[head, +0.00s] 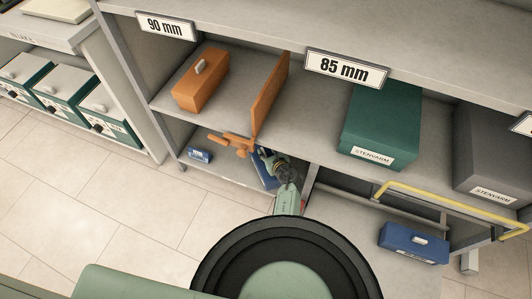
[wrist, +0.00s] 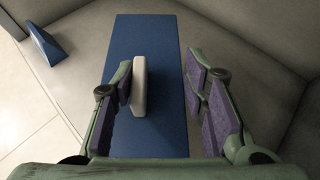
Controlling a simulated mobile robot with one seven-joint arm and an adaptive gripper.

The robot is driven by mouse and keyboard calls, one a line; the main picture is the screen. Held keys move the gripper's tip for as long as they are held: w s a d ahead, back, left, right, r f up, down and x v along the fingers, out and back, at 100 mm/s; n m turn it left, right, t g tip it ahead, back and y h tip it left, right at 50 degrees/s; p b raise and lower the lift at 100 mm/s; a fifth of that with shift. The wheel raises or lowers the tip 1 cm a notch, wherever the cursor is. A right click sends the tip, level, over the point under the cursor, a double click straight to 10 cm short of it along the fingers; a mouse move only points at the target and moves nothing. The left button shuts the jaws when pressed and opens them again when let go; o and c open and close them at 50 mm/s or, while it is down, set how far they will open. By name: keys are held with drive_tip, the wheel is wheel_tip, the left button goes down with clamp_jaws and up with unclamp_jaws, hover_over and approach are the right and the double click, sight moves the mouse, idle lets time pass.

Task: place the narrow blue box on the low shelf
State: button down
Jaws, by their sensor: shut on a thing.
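The narrow blue box (head: 264,173) is in the lower left bay of the rack, partly hidden by my gripper (head: 272,160). In the wrist view the box (wrist: 150,45) lies lengthwise below my gripper (wrist: 163,82), with its pale handle (wrist: 140,85) between the fingers. The handle is close against the left finger; a gap shows on the right. My gripper is shut on the box. The grey low shelf (head: 226,168) is under and around it. I cannot tell whether the box rests on the shelf or hangs just above it.
A small labelled blue block (head: 199,155) stands left on the low shelf. An orange divider (head: 270,95) and orange bracket (head: 230,141) are close above my gripper. An orange box (head: 201,80) and green box (head: 382,125) are above. Another blue box (head: 414,242) and yellow rail (head: 455,204) are right.

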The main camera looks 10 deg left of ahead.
sight(266, 151)
drive_tip(key=shift+w+a+f+b, duration=0.15)
drive_tip(key=shift+w+a, duration=0.1)
drive_tip(key=shift+w, duration=0.35)
drive_tip(key=shift+w+a+r+b, duration=0.1)
drive_tip(key=shift+w+a+b, duration=0.1)
drive_tip(key=shift+w, duration=0.35)
drive_tip(key=shift+w+a+f, duration=0.15)
drive_tip(key=shift+w+f, duration=0.1)
wheel_tip(266, 151, down, 3)
drive_tip(key=b, duration=0.4)
drive_tip(key=shift+f, duration=0.2)
drive_tip(key=shift+r, duration=0.2)
drive_tip(key=shift+f, duration=0.1)
drive_tip(key=c, duration=1)
unclamp_jaws()
drive_tip(key=shift+s+f, duration=0.1)
drive_tip(key=shift+o, duration=0.2)
